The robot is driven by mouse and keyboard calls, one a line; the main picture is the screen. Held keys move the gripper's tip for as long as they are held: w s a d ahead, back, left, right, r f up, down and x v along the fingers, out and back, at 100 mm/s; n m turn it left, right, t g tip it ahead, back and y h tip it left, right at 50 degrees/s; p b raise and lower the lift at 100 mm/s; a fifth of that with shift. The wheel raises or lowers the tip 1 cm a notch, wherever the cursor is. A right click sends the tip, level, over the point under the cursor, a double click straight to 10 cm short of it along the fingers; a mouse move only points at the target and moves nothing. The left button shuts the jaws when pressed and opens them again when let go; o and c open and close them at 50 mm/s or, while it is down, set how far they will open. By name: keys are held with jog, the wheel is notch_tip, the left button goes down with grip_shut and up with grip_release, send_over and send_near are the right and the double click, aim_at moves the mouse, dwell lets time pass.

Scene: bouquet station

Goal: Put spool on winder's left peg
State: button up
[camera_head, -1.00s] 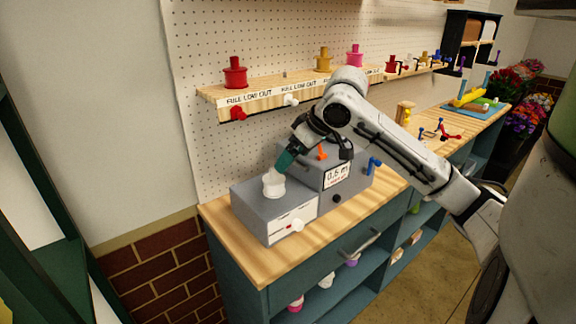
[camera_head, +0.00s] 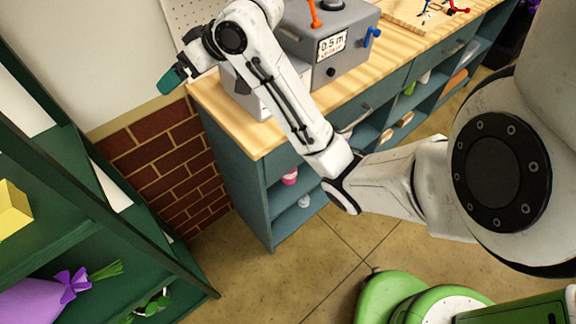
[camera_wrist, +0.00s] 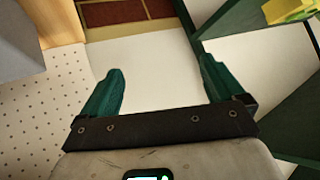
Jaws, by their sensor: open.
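The grey winder (camera_head: 352,58) stands on the wooden bench top, with a 0.5 m label, an orange lever (camera_head: 314,12) and a blue crank (camera_head: 372,36). Its lower left block shows only in part behind my arm. The left peg and any spool on it are hidden. My gripper (camera_head: 172,78), with green fingers, is left of the winder, beyond the bench's left end. In the wrist view my gripper (camera_wrist: 160,82) is open, with nothing between its fingers.
A green shelf unit (camera_head: 95,215) stands at the left, with a purple wrapped bouquet (camera_head: 35,300) and a yellow block (camera_head: 14,208). The teal bench (camera_head: 235,160) has open shelves with small spools. The tiled floor (camera_head: 300,255) in front is partly clear.

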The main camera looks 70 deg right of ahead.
jog(key=s+a+f+g+y, duration=0.15)
jog(key=s+a+f, duration=0.25)
jog(key=a+f, duration=0.45)
jog(key=s+a+f+g+h, duration=0.1)
jog(key=s+a+f+g, duration=0.25)
jog(key=a+f, duration=0.5)
jog(key=s+f+g+h, duration=0.1)
jog(key=s+f+g, duration=0.1)
jog(key=s+f, duration=0.3)
jog(key=s+d+f+n+g+h, duration=0.1)
jog(key=s+f, duration=0.5)
jog(key=s, duration=0.8)
jog(key=shift+d+f+g, duration=0.25)
jog(key=shift+d+g, duration=0.05)
jog(key=shift+g, duration=0.3)
jog(key=shift+s+d, duration=0.1)
